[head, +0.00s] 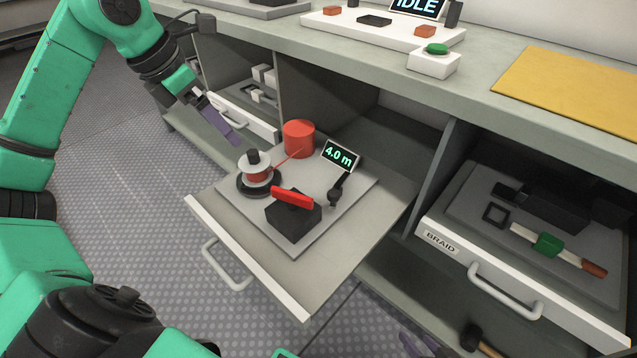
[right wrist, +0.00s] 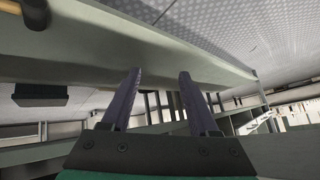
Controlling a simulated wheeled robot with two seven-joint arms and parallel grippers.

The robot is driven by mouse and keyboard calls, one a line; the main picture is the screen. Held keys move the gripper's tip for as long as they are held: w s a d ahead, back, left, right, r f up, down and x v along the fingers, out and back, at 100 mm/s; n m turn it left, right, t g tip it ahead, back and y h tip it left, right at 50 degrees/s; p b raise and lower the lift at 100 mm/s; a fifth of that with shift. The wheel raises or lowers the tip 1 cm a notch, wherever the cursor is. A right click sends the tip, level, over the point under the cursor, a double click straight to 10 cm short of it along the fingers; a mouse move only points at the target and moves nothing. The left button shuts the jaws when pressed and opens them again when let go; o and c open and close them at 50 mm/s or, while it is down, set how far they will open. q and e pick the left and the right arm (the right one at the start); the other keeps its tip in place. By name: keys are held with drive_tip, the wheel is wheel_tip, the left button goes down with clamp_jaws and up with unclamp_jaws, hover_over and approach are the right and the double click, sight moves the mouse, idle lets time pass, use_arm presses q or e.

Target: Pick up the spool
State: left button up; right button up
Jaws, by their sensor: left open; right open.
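The white spool (head: 258,166) with red wire stands upright on a round black base in the open middle drawer. A thin red line runs from it to a red cylinder (head: 299,139). My left gripper (head: 222,125) is open and empty, above and to the left of the spool, apart from it. My right gripper (head: 415,345) shows only partly at the bottom edge of the head view, low in front of the bench. In the right wrist view its two fingers (right wrist: 160,78) are apart with nothing between them.
The drawer's grey board (head: 342,205) also holds a black block with a red lever (head: 293,203) and a display reading 4.0 m (head: 340,155). An open drawer labelled BRAID (head: 441,242) is at right. The bench top (head: 480,60) overhangs behind.

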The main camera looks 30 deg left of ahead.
sight(255, 163)
use_arm(q)
drive_tip(key=b+x, duration=0.1)
drive_tip(key=x, duration=1.3)
drive_tip(key=shift+w+a+f+b, duration=0.1)
drive_tip(key=shift+w+f+b, duration=0.1)
drive_tip(key=shift+f+b, duration=0.15)
drive_tip(key=shift+r, duration=0.15)
drive_tip(key=c, duration=1.3)
use_arm(e)
drive_tip(key=a+t, duration=0.1)
drive_tip(key=a+f+t+y, duration=0.1)
drive_tip(key=a, duration=0.1)
drive_tip(key=shift+w+a, duration=0.15)
drive_tip(key=shift+a, duration=0.05)
use_arm(q)
drive_tip(key=shift+r, duration=0.1)
